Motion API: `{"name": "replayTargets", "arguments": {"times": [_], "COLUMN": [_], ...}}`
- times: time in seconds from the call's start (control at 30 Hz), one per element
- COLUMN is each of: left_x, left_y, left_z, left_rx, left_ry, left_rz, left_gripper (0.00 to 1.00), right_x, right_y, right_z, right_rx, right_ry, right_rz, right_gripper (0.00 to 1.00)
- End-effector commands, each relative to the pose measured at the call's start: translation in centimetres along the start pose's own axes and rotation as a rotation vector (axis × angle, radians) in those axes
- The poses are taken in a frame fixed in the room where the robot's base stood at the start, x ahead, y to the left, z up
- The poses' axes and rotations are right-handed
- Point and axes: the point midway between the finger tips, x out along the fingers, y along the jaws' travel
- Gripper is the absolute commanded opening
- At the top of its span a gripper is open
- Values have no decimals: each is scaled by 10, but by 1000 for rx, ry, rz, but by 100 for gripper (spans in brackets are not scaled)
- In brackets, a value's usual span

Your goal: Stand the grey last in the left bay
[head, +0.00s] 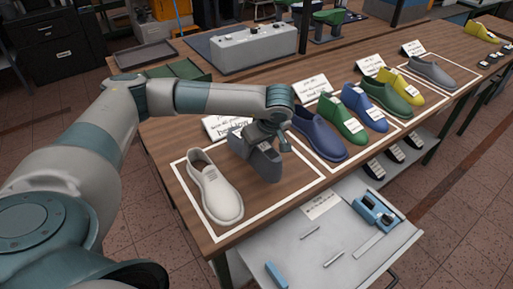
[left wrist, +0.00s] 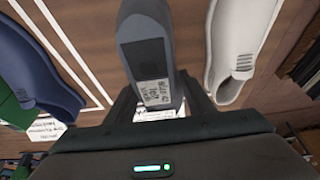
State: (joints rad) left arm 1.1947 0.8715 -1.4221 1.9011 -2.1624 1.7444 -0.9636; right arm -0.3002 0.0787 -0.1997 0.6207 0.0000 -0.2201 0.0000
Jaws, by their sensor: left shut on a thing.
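My left gripper (head: 264,138) is shut on the grey last (head: 265,164), which has a small label and also shows in the left wrist view (left wrist: 151,60). The gripper holds it from above, within the white outline of the left bay (head: 292,196), right of a white shoe (head: 214,188). I cannot tell whether its underside touches the table. The white shoe also shows in the left wrist view (left wrist: 240,45), apart from the grey last. My right gripper is not in view.
A dark blue shoe (head: 319,136) stands just right of the left bay; green, blue and yellow ones follow, with another grey shoe (head: 431,73) farther right. Name cards stand behind them. A pale tray with tools (head: 335,245) lies below the table's front edge.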

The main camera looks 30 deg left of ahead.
Motion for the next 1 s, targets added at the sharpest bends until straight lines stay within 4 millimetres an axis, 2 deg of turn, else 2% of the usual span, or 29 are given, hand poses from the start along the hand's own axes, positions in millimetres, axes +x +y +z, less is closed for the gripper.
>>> {"name": "replayTargets", "arguments": {"times": [1.0], "left_x": [47], "left_y": [1], "left_z": [22], "left_rx": [1], "left_ry": [-1], "left_rz": [-2], "left_gripper": [4], "right_x": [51], "right_y": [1], "right_z": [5], "right_rx": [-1], "right_ry": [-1], "right_rz": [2], "right_gripper": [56]}}
